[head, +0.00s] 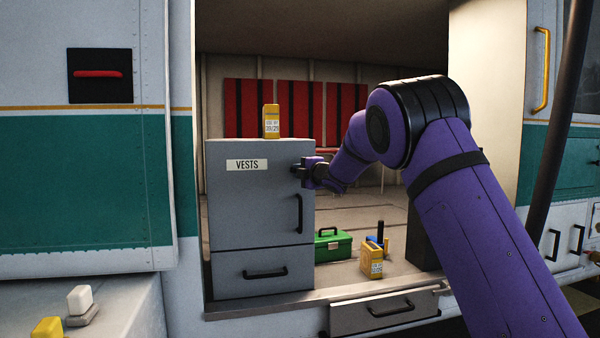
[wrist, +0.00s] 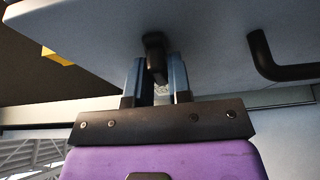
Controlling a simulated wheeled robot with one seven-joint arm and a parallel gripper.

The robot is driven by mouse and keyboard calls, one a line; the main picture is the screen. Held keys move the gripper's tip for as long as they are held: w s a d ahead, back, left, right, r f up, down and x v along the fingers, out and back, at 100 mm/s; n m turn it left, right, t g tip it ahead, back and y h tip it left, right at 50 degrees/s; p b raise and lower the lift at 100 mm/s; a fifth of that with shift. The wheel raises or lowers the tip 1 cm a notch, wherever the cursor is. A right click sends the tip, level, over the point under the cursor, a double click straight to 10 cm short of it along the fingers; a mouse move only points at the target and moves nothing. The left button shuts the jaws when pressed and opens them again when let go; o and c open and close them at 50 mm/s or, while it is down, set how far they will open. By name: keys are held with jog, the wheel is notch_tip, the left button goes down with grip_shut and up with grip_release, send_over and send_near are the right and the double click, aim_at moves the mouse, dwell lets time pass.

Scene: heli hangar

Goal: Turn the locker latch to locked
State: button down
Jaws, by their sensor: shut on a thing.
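The grey locker (head: 250,205) labelled VESTS stands in the helicopter's doorway, with its door shut. My gripper (head: 299,171) is at the upper right of the locker door. In the wrist view my gripper (wrist: 156,82) has its two fingers on either side of a dark latch (wrist: 154,45) and is shut on it. The latch sticks out from the door face. In the head view my fingers mostly hide the latch, so its exact angle is hard to tell. The door's black handle (head: 299,213) is below my gripper and also shows in the wrist view (wrist: 262,55).
A yellow box (head: 271,122) stands on the locker. A green case (head: 332,245) and another yellow box (head: 372,260) are on the floor to its right. A drawer (head: 385,312) sits below the sill. A counter with small blocks (head: 80,301) is at lower left.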

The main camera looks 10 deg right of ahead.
jog(key=c, duration=1.1)
grip_release()
jog(key=shift+s, duration=0.1)
jog(key=v, duration=1)
jog(key=shift+s+d, duration=0.1)
jog(key=shift+s, duration=0.2)
